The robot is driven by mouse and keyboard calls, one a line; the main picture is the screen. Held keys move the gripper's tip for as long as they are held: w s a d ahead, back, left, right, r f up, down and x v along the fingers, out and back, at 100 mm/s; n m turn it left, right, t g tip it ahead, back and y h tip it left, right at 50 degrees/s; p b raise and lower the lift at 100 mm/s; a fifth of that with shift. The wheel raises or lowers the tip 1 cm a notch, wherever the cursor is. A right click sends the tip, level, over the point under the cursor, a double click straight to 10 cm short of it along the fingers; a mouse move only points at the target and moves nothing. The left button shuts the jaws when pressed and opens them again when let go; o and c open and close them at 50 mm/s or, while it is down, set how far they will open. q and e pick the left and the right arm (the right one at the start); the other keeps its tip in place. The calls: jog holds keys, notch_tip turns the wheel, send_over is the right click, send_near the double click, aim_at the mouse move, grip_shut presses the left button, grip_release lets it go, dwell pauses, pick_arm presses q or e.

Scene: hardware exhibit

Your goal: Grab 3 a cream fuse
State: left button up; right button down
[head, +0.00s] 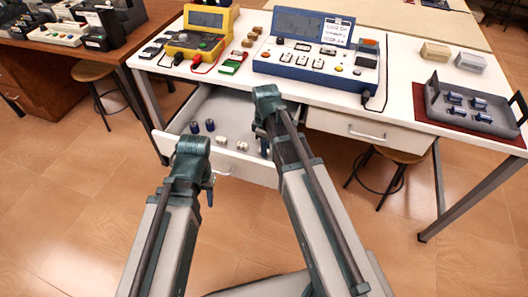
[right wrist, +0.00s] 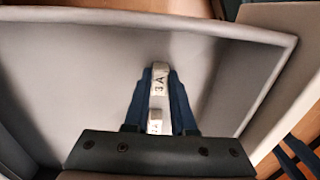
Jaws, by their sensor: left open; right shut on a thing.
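My right gripper (head: 263,141) reaches down into the open drawer (head: 230,103). In the right wrist view its blue fingers (right wrist: 160,108) are shut on a cream fuse (right wrist: 160,80) marked "3A". A second pale marked patch shows nearer the palm; I cannot tell if it is the same fuse. In the head view two cream fuses, one (head: 222,142) and another (head: 242,146), lie in the drawer left of my right gripper. Two dark blue fuses, one (head: 194,127) and another (head: 210,125), stand further left. My left gripper (head: 210,190) is open and empty in front of the drawer's left end.
On the white table stand a yellow meter (head: 203,32), a blue test panel (head: 316,48) and small brown blocks (head: 250,38). A grey tray (head: 476,122) with several blue fuses sits on a dark red mat at right. A closed drawer (head: 345,125) is right of the open one.

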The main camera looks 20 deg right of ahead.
notch_tip(320, 180, up, 10)
jog(key=p, duration=1)
